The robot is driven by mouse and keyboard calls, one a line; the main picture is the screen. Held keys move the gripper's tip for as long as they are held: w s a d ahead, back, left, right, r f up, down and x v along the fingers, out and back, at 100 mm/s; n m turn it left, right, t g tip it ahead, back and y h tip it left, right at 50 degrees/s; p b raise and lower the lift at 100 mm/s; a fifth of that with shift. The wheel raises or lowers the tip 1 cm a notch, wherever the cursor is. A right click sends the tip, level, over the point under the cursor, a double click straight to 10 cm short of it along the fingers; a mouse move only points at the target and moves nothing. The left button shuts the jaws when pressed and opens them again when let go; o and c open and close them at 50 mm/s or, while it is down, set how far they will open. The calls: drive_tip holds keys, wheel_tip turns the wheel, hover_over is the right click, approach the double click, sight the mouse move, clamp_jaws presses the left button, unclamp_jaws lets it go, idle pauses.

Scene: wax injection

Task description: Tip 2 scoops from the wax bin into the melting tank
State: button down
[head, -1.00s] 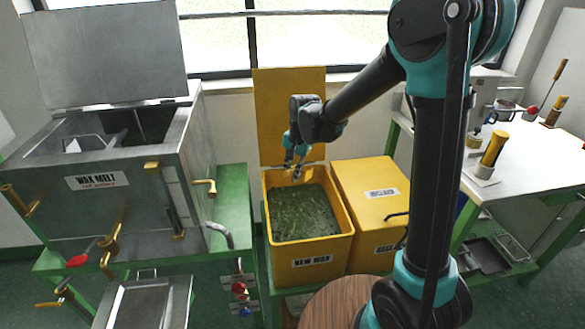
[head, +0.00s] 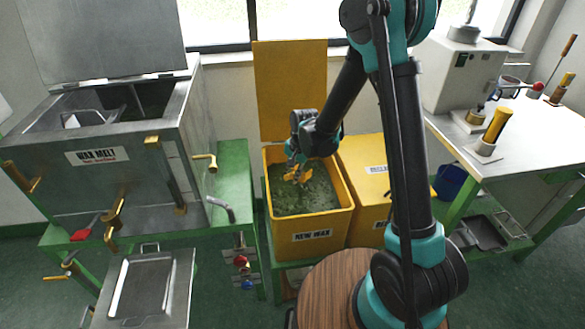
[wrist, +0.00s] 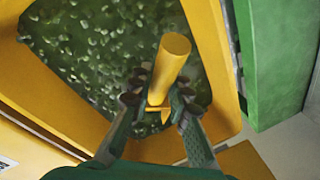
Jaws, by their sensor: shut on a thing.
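The wax bin (head: 312,238) is a yellow box labelled NEW WAX with its lid up, full of green wax pellets (head: 318,199). My gripper (head: 295,172) is over the bin, low near the pellets. In the wrist view my gripper (wrist: 158,105) is shut on the yellow handle of the scoop (wrist: 172,58). The scoop's far end is hidden, so I cannot tell whether it holds wax. The melting tank (head: 95,185) is a grey metal box labelled WAX MELT at the left, its lid raised and its top open. A metal scoop-like piece (head: 72,121) shows inside the opening.
A second yellow bin (head: 365,190) with a closed lid stands right of the wax bin. The green stand (head: 232,190) lies between tank and bin. Brass taps (head: 203,160) stick out from the tank. A white worktable (head: 510,140) with tools is at the right.

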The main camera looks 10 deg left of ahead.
wheel_tip(320, 180, down, 10)
drive_tip(key=shift+r, duration=0.15)
idle(0.5)
drive_tip(key=shift+r, duration=0.1)
idle(1.0)
wheel_tip(320, 180, up, 25)
idle(2.0)
idle(0.5)
